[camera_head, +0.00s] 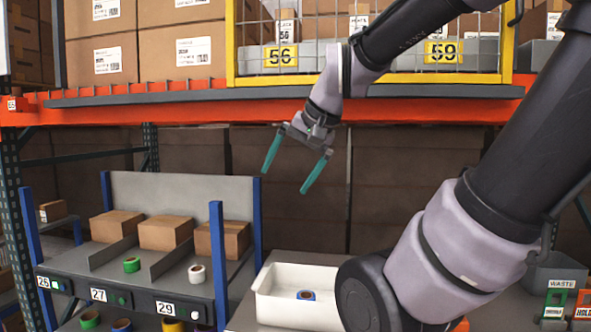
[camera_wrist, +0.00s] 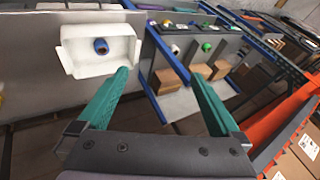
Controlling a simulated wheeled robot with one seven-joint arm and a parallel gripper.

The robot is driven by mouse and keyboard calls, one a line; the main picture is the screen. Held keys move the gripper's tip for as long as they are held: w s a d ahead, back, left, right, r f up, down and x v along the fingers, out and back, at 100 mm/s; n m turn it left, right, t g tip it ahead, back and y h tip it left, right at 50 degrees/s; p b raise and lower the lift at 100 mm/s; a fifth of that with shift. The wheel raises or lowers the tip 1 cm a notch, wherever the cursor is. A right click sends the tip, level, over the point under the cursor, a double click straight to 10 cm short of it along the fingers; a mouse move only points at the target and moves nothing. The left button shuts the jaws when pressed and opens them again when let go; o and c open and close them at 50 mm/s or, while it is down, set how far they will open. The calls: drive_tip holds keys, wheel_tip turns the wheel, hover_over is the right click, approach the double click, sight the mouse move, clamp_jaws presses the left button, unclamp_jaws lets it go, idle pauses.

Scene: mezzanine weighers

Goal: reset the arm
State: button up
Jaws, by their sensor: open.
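My gripper (camera_head: 290,174) hangs in the air in front of the rack, below the orange beam, with its two teal fingers spread wide and nothing between them. In the wrist view its fingers (camera_wrist: 162,82) are also apart and empty. The arm reaches in from the right and bends down to the gripper. No object touches the fingers.
A white tray (camera_head: 262,306) holding a blue roll (camera_head: 306,295) stands below the gripper. A shelf with brown boxes (camera_head: 165,232), a green roll (camera_head: 132,264) and a white roll (camera_head: 196,273) is at left. The orange beam (camera_head: 200,110) runs behind the arm.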

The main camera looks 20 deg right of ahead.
drive_tip(key=shift+s+d+r+n+t+h, duration=0.15)
drive_tip(key=shift+s+r+n+h, duration=0.1)
drive_tip(key=shift+s+n, duration=0.3)
drive_tip(key=shift+s+d+r+n+t+h, duration=0.15)
drive_tip(key=shift+s+r+n+h, duration=0.1)
drive_tip(key=shift+s+n, duration=0.3)
idle(0.7)
